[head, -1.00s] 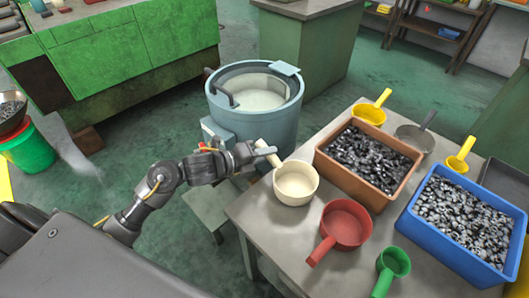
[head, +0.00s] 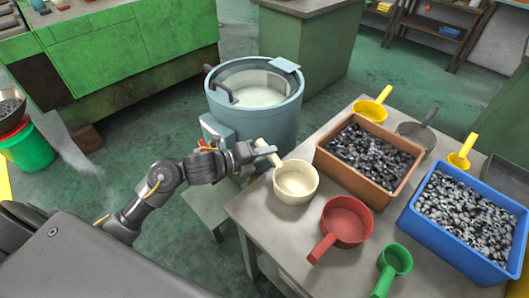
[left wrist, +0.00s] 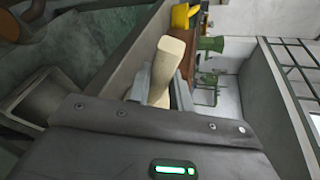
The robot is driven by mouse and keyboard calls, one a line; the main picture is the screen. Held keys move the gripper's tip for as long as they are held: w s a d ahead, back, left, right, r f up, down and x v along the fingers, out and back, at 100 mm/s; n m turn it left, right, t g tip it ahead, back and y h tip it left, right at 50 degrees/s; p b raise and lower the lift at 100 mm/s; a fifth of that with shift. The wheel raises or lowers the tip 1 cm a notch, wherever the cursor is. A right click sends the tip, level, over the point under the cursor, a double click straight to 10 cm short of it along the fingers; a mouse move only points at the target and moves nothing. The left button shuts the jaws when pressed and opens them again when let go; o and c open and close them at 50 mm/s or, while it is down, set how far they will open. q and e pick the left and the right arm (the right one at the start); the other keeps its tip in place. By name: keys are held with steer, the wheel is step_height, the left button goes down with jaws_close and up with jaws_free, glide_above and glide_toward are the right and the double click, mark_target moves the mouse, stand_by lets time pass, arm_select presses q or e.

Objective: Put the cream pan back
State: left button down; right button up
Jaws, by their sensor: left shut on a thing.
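The cream pan (head: 296,183) is at the left edge of the grey table, upright, with its open bowl facing up and its handle pointing to the upper left. My left gripper (head: 264,151) is shut on the handle of the cream pan. In the left wrist view the pale handle (left wrist: 167,65) stands between the two fingers, and the bowl is hidden there. Whether the pan's base touches the table cannot be told for sure. My right gripper is not in view.
On the table (head: 270,218) stand a red pan (head: 346,222), a green scoop (head: 396,260), a brown bin (head: 325,163) and a blue bin (head: 420,228) of metal parts, a grey pan (head: 414,136) and yellow scoops (head: 370,110). A blue-grey round machine (head: 262,125) stands behind the gripper.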

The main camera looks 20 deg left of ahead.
arm_select(q)
steer(key=c, duration=1.2)
jaws_free()
steer(key=shift+o, duration=0.2)
